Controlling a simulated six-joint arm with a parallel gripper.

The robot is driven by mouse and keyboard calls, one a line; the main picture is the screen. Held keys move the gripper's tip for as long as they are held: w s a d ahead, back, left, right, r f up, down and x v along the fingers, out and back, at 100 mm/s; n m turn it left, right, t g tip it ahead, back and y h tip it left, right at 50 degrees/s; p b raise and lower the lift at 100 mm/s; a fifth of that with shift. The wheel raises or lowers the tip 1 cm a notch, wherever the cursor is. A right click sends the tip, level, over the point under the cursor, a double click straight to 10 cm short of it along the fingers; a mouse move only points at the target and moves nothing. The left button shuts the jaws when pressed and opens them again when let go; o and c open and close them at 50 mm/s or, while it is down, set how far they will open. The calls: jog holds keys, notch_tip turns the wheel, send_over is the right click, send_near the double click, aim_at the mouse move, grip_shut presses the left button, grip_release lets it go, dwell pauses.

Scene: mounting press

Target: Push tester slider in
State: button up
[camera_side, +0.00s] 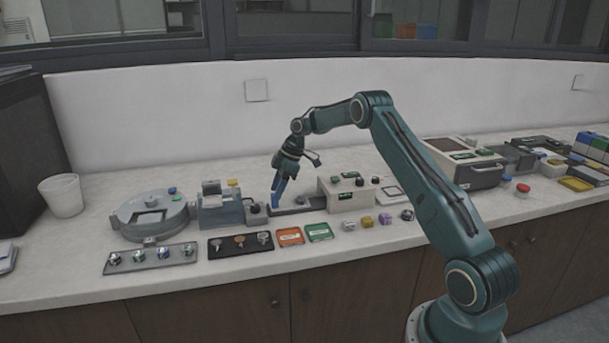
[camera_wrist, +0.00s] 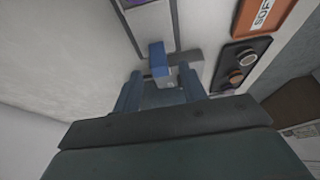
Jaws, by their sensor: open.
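The tester (camera_side: 348,194) is a beige box with a dark slider rail (camera_side: 300,207) sticking out to its left. A blue block (camera_wrist: 157,52) is at the outer end of the rail in the wrist view. My gripper (camera_side: 277,196) points down at that left end, with blue fingers, and in the side view it hides most of the block. In the wrist view my gripper (camera_wrist: 160,77) is open, one finger to each side of the block's near end. I cannot tell whether the fingers touch it.
A grey device (camera_side: 220,208) with a small knob block (camera_side: 255,213) stands close to the left of the rail. In front lie a black tray (camera_side: 240,244), an orange card (camera_side: 290,236) and a green card (camera_side: 319,232). The white wall is behind.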

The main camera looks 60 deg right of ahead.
jog(key=shift+x, duration=1.7)
grip_shut()
